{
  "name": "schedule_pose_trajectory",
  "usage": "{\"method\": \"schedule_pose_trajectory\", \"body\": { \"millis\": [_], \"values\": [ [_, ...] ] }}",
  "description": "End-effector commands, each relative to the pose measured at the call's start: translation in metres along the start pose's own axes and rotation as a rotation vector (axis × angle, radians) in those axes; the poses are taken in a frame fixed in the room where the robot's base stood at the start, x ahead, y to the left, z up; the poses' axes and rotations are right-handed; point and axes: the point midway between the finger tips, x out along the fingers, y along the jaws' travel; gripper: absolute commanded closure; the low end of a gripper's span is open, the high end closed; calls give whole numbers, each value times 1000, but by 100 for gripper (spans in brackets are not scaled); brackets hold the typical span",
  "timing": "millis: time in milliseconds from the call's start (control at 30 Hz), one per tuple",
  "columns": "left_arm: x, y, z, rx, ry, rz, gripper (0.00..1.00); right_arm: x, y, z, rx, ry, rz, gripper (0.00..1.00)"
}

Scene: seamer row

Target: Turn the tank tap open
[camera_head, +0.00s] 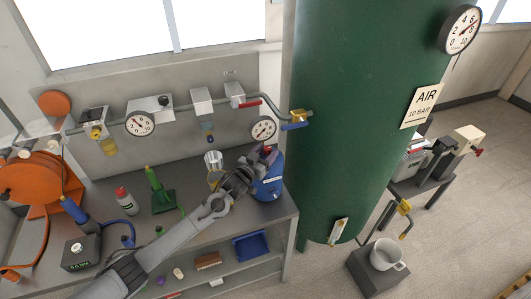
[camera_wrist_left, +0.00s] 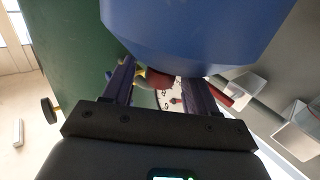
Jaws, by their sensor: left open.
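A blue tank (camera_head: 270,184) with a pale label stands at the right end of the grey bench. Its curved body fills the top of the left wrist view (camera_wrist_left: 195,30). A red knob with a brass-coloured part (camera_wrist_left: 155,78) shows against the blue tank, between the fingers of my left gripper (camera_wrist_left: 160,92). That gripper is open, and I cannot tell whether it touches the knob. In the head view, the gripper (camera_head: 262,162) partly covers the tank top. A brass tap with a blue lever (camera_head: 295,120) sits on the pipe beside the green tank (camera_head: 345,100). My right gripper is not in view.
A gauge (camera_head: 263,130) is close behind the left gripper. A red-handled valve (camera_head: 250,103) is on the wall pipe.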

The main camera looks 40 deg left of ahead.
Motion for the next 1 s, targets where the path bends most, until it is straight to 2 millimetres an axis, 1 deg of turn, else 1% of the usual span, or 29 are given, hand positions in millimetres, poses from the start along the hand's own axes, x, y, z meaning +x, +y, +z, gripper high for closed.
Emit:
{"method": "schedule_pose_trajectory", "body": {
  "millis": [167,367,767,800,1000],
  "values": [
    [0,-1,0,0,1,-9,41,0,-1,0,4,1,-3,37],
    [1,1,0,0,3,-71,41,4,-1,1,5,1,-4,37],
    [2,6,1,-2,2,-331,41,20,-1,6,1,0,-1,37],
    [-1,6,1,-2,1,-350,41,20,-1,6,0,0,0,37],
    [-36,18,1,-2,-1,-342,41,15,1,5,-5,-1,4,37]
  ]
}}
